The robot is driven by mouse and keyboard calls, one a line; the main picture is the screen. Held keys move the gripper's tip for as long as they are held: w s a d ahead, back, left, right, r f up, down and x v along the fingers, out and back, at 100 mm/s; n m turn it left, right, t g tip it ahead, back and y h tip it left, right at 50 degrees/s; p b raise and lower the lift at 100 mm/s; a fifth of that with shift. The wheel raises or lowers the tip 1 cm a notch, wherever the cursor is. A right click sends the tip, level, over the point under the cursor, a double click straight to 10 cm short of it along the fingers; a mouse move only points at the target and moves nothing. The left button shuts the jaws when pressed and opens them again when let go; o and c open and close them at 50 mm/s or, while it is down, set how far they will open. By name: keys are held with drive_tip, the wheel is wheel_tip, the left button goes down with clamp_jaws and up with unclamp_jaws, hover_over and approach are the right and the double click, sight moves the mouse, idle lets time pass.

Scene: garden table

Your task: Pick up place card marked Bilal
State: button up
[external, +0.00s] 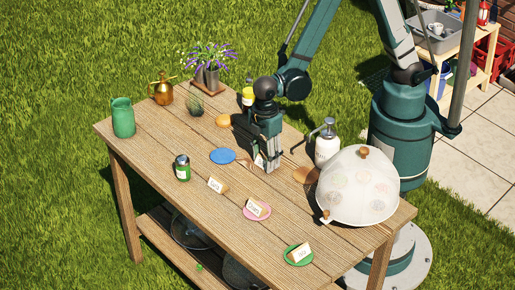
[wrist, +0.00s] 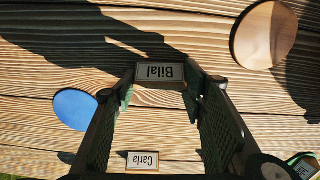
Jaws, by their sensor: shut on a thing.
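The white place card marked Bilal (wrist: 160,72) shows upside down in the wrist view, between my two fingertips. In the external view, part of the card (external: 259,160) shows at the lower end of my gripper (external: 266,162). My gripper also shows in the wrist view (wrist: 161,80), with a finger at each end of the card, shut on it. The card is at or just above the tabletop; I cannot tell if it touches. Another card, marked Carla (wrist: 143,160), lies apart from my fingers; it seems to be the loose card (external: 215,184) in the external view.
A blue disc (external: 222,156) and a wooden disc (external: 305,175) flank my gripper. Cards sit on a pink disc (external: 248,214) and a green disc (external: 290,258). A white bottle (external: 327,150), a domed cover (external: 358,190) and a can (external: 182,170) stand on the table.

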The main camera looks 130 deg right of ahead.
sight(264, 158)
drive_tip(key=shift+r, duration=0.1)
drive_tip(key=shift+r+p, duration=0.85)
drive_tip(key=shift+r, duration=4.05)
